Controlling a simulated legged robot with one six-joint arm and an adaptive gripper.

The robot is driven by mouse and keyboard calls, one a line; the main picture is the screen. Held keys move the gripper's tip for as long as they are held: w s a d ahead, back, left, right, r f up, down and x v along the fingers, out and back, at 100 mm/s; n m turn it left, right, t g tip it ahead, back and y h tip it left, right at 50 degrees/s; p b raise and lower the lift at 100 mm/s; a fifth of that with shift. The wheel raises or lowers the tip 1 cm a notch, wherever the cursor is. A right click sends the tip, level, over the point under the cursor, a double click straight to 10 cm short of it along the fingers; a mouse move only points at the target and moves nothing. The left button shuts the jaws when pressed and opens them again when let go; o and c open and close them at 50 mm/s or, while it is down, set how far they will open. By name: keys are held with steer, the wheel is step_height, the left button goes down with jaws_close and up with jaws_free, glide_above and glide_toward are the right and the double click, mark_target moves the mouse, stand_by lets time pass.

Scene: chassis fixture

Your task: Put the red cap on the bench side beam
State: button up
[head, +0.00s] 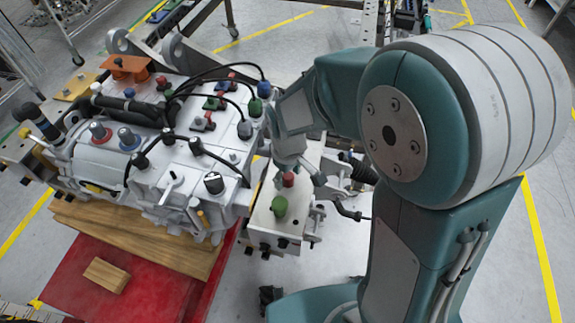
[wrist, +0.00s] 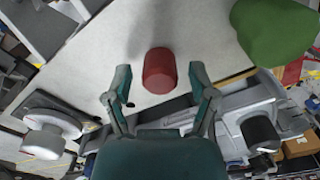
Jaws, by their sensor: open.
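The red cap (head: 289,180) stands on the pale top of a box-like part (head: 262,222) at the right of the chassis, just behind a green cap (head: 279,206). In the wrist view the red cap (wrist: 159,71) shows between and slightly beyond my fingertips, with gaps on both sides. The green cap (wrist: 274,32) is at upper right there. My gripper (head: 296,176) is low over this top, and its fingers (wrist: 160,78) are open and empty. I cannot tell for sure which surface is the bench side beam; the pale top may be part of it.
The grey chassis (head: 110,160) with several coloured caps and black cables fills the left. Below it are wooden boards (head: 140,240), a red platform (head: 70,280) and a loose wood block (head: 107,275). Grey floor lies around.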

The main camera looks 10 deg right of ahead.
mark_target(289, 176)
step_height(289, 176, up, 12)
steer(key=shift+f, duration=0.15)
steer(key=shift+s, duration=0.1)
stand_by(0.6)
